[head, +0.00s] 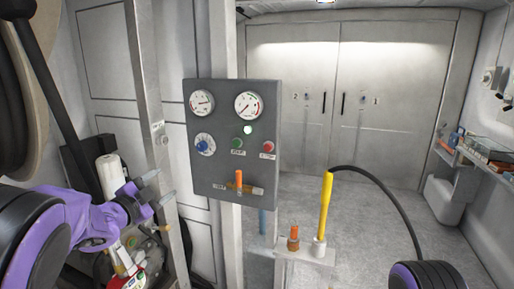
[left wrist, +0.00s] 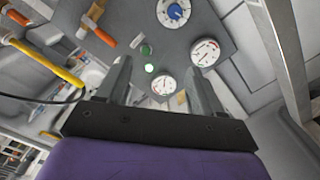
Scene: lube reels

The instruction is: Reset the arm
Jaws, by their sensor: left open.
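My left gripper (head: 158,187) is at the left in the head view, on its purple arm. It is open and empty, apart from the grey control panel (head: 215,172) to its right. In the left wrist view my left gripper (left wrist: 158,78) shows two separate fingers, with the panel (left wrist: 190,62) beyond them. A purple and black part of my own body (head: 432,275) shows at the bottom right of the head view. My right gripper is not in view.
The panel carries two gauges, a blue knob (head: 203,143), a lit green lamp (head: 247,129) and an orange-handled lever (head: 239,182). A yellow nozzle (head: 325,208) with a black hose (head: 385,190) stands upright in a holder. A metal post (head: 162,130) stands near my gripper. Open floor lies behind.

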